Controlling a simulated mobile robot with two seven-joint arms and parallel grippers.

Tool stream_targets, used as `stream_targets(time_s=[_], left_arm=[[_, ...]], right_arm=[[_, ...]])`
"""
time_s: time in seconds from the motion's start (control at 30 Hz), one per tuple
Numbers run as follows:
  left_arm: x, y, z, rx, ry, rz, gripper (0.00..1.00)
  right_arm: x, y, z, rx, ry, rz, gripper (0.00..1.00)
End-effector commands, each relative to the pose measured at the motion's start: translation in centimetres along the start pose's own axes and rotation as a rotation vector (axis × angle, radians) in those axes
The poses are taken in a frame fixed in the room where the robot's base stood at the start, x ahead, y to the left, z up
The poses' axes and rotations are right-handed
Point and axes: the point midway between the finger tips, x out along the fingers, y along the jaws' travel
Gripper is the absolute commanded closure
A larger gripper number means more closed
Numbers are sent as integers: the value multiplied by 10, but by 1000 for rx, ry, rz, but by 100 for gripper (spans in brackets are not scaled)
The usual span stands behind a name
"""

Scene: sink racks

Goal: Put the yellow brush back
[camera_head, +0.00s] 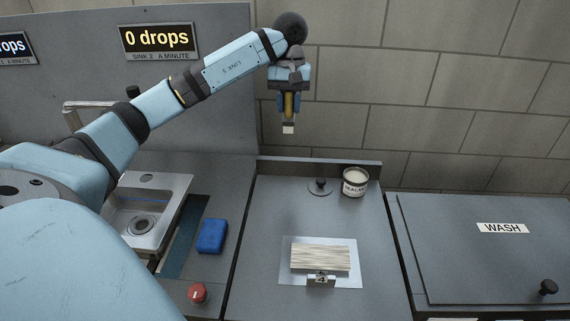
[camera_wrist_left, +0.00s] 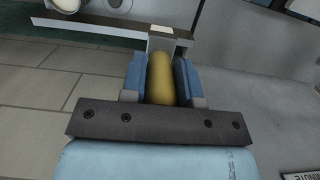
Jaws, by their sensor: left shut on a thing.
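My left gripper (camera_head: 289,108) is shut on the yellow brush (camera_head: 288,118), high in front of the tiled wall and above the back edge of the counter. The brush hangs roughly upright, with its pale end down and clear of any surface. In the left wrist view the brush's rounded yellow handle (camera_wrist_left: 161,80) lies between the two blue fingers (camera_wrist_left: 161,85). My right gripper is not in view.
A sealant tin (camera_head: 355,183) and a small black knob on a disc (camera_head: 320,187) stand at the counter's back. A striped block (camera_head: 320,257) lies on a pale plate. A sink (camera_head: 148,215), blue sponge (camera_head: 211,236) and red button (camera_head: 198,293) are left; a WASH lid (camera_head: 480,260) is right.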

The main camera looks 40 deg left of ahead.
Motion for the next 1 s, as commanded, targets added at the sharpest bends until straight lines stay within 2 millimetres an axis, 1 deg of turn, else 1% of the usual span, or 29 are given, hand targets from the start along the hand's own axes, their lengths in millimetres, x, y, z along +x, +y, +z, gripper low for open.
stream_targets(time_s=[0.03,0.17,0.2,0.27,0.4,0.5,0.6,0.83,1.0], left_arm=[[13,1,0,3,-6,-2,95],[45,0,-4,1,-7,-5,95],[56,0,-5,1,-8,-4,95],[70,0,-7,1,-7,-4,95],[107,0,-12,-1,-6,-3,95],[128,0,-14,1,-5,-2,95],[142,0,-16,0,-4,-1,95],[158,0,-18,1,-3,-2,95],[184,0,-21,0,-5,-1,95]], right_arm=[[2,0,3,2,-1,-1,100],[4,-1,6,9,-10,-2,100],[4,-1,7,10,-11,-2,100],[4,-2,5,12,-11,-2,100],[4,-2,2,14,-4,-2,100],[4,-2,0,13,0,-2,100],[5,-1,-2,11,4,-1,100],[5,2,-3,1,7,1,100],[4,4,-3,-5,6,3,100]])
